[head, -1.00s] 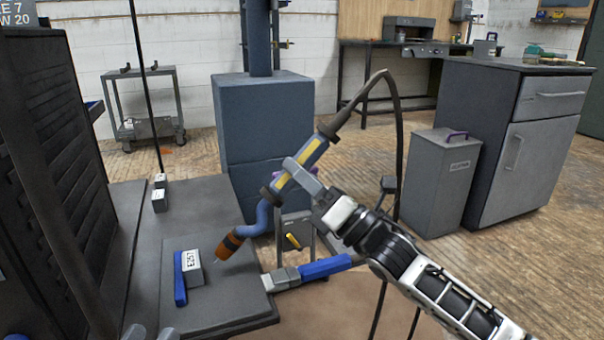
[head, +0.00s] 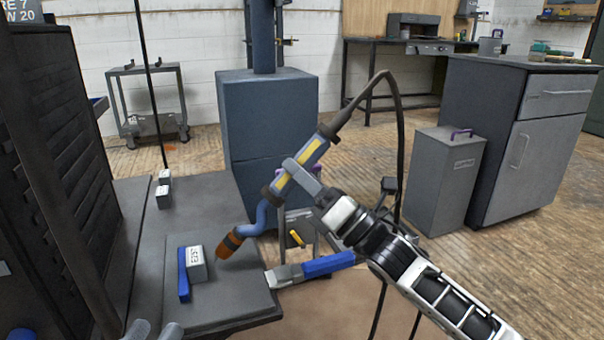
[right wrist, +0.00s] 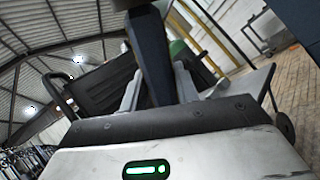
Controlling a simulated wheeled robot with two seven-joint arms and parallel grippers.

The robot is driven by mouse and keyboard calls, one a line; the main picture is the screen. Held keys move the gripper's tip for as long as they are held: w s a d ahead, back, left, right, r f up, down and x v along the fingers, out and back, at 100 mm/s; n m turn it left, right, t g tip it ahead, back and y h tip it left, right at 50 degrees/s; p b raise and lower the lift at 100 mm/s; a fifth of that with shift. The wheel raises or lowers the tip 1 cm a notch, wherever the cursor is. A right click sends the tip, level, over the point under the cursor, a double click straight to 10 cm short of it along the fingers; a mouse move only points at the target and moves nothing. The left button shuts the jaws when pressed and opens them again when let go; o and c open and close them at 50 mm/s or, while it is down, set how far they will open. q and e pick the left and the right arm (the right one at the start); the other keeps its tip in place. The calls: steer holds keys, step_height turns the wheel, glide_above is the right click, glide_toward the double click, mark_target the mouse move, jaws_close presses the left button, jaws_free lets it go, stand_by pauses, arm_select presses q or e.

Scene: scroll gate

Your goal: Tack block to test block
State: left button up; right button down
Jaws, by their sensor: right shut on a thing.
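My right gripper (head: 295,178) is shut on a welding torch (head: 312,153) with a blue and yellow handle. Its bent blue neck leads down to a copper-coloured nozzle (head: 228,244), which points down and left, just right of the test block in the picture. I cannot tell the exact gap. The test block (head: 196,262) is grey with a white lettered face. A blue bar (head: 183,275) is beside it on the left. Two pale rounded tips at the bottom edge may be my left gripper (head: 155,331); most of it is cut off. The right wrist view shows a dark bar between the fingers.
The dark metal table (head: 225,293) has a raised plate under the test block. Two small labelled blocks (head: 164,196) stand further back. A grey tool with a blue handle (head: 315,266) lies over the right edge. A dark slatted rack (head: 60,170) stands left. The torch cable (head: 398,130) loops behind my arm.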

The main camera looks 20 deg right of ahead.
mark_target(336, 133)
steer(key=shift+a+f, duration=0.25)
steer(key=shift+a, duration=0.05)
steer(key=shift+a+f, duration=0.1)
steer(key=shift+a, duration=0.05)
stand_by(0.6)
stand_by(0.5)
steer(key=shift+d+r+p, duration=1.1)
steer(key=shift+d+r, duration=0.65)
steer(key=shift+r, duration=0.05)
steer(key=shift+w+d+r+p, duration=0.1)
steer(key=shift+d+r+p, duration=0.9)
steer(key=shift+d+r, duration=0.8)
steer(key=shift+f, duration=0.1)
